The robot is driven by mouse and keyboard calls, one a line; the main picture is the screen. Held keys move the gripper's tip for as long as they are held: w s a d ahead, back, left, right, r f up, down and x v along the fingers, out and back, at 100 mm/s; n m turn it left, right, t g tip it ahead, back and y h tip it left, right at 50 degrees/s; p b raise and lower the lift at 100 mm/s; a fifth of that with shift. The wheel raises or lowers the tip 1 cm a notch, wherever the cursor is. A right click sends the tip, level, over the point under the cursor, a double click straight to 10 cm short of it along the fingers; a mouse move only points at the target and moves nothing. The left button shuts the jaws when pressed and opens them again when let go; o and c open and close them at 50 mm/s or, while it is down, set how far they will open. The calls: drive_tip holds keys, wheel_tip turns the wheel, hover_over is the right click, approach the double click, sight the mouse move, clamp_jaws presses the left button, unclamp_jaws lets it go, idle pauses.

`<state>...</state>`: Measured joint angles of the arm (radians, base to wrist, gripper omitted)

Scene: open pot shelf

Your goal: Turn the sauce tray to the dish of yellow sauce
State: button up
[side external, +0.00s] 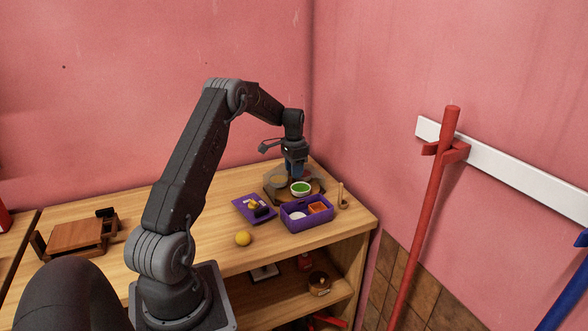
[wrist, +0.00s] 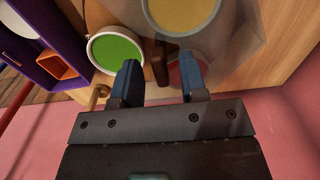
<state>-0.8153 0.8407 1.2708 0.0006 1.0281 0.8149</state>
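The sauce tray (side external: 316,197) is a round brown tray at the back right of the table, holding small dishes under a dark see-through cover. The dish of green sauce (side external: 300,188) sits at its front, clear of the cover; it also shows in the wrist view (wrist: 117,50). The dish of yellow sauce (wrist: 182,12) and a red dish (wrist: 186,74) look dimmed behind the cover. My gripper (wrist: 161,76) is open over the tray, its blue fingers apart. A thin brown piece (wrist: 159,62) shows between the fingertips; I cannot tell whether they touch it.
A yellow ball (side external: 243,239) lies nearer the front edge. A small wooden holder (side external: 343,203) stands at right.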

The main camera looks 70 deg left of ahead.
drive_tip(key=shift+c, duration=0.3)
clamp_jaws()
drive_tip(key=shift+m, duration=0.3)
drive_tip(key=m, duration=0.5)
drive_tip(key=shift+r, duration=0.1)
drive_tip(key=m, duration=0.5)
drive_tip(key=shift+m, duration=0.3)
drive_tip(key=m, duration=1.3)
drive_tip(key=shift+m, duration=0.3)
